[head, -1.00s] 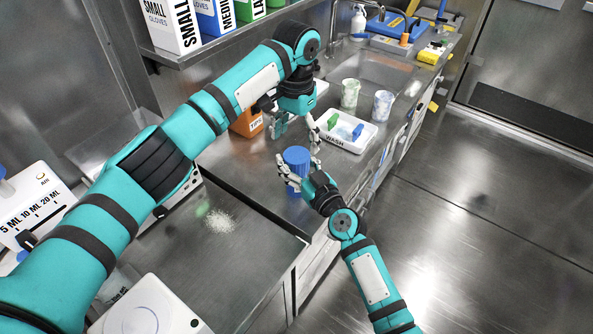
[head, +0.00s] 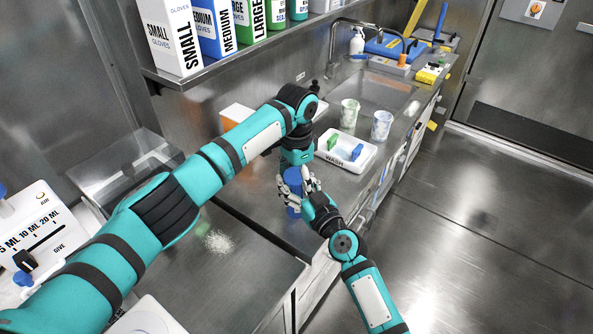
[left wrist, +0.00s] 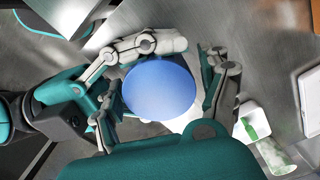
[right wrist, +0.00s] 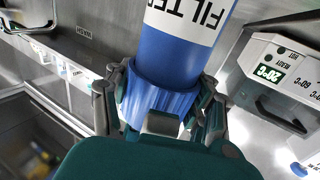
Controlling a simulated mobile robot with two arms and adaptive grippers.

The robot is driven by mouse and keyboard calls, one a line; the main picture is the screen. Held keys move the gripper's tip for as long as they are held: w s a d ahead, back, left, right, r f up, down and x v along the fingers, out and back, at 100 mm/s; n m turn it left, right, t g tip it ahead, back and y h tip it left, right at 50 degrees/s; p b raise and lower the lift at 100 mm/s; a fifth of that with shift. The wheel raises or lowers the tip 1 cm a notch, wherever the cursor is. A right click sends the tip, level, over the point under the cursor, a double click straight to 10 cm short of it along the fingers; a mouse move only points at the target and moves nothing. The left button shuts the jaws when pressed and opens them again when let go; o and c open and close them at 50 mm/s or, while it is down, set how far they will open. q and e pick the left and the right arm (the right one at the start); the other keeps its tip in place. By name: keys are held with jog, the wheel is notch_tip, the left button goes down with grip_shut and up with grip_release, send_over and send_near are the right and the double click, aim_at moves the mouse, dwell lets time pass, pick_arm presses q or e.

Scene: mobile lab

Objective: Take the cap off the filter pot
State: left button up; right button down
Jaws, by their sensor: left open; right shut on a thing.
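The filter pot is a blue cylinder with a white label reading FILTER (right wrist: 185,22), standing on the steel bench. Its blue cap (left wrist: 160,88) is seen from above in the left wrist view and is partly covered in the head view (head: 291,181).
A white WASH tray (head: 330,151) with green and blue pieces stands behind the pot. Two patterned cups (head: 381,126) stand beyond it near the sink. White powder (head: 217,242) lies on the front bench. Glove boxes (head: 170,35) sit on the upper shelf.

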pick_arm(q)
jog(key=shift+f, duration=0.2)
jog(key=shift+c, duration=0.4)
jog(key=c, duration=1.2)
jog(key=o, duration=1.4)
notch_tip(320, 180, up, 8)
jog(key=shift+f, duration=0.1)
jog(key=shift+c, duration=0.6)
jog(key=shift+f, duration=3.85)
